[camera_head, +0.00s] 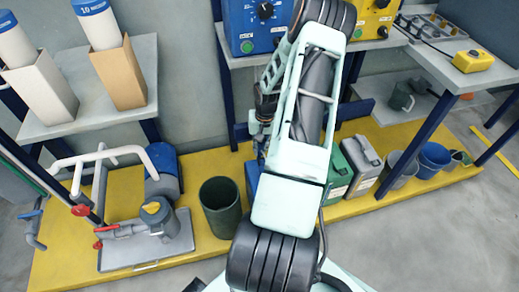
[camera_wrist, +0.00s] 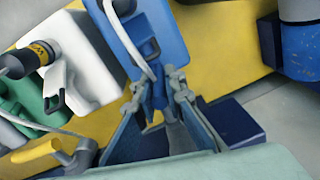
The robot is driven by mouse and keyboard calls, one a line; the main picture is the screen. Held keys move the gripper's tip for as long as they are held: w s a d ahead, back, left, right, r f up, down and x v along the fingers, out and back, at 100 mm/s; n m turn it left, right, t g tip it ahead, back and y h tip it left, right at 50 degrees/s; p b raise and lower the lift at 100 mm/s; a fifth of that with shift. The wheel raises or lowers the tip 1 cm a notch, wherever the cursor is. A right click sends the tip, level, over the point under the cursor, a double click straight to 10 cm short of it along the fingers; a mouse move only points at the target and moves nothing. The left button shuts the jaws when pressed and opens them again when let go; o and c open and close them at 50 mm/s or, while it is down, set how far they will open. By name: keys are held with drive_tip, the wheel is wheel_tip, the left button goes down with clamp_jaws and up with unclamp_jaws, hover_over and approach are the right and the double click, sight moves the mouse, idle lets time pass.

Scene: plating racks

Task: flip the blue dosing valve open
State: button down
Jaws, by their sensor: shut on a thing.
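In the wrist view, my gripper (camera_wrist: 156,92) is shut on a small blue part (camera_wrist: 159,98), which looks like the lever of the blue dosing valve. The fingers stand on both sides of it and hide much of it. The part sits at the lower edge of a blue canister (camera_wrist: 158,38), and I cannot tell how far it is turned. A pale hose runs down past the canister towards the part. In the head view, the blue canister (camera_head: 251,181) is mostly hidden behind my arm, and the fingertips cannot be made out clearly.
In the wrist view, a white canister (camera_wrist: 88,72) and a green one (camera_wrist: 60,112) stand left of the blue one. A yellow handle (camera_wrist: 35,151) is at lower left. In the head view, a dark green bucket (camera_head: 220,207) stands on the yellow platform (camera_head: 205,165).

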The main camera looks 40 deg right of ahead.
sight(260, 144)
drive_tip(key=shift+s+d+g+h+b, duration=0.1)
drive_tip(key=shift+s+g+h+b, duration=0.05)
drive_tip(key=shift+g+h+b, duration=0.3)
drive_tip(key=c, duration=2)
unclamp_jaws()
drive_tip(key=shift+r, duration=0.1)
drive_tip(key=r, duration=1.1)
drive_tip(key=shift+s+a+r, duration=0.1)
drive_tip(key=shift+a+r, duration=0.15)
drive_tip(key=shift+r, duration=0.15)
drive_tip(key=shift+r+t, duration=0.1)
drive_tip(key=shift+t, duration=0.15)
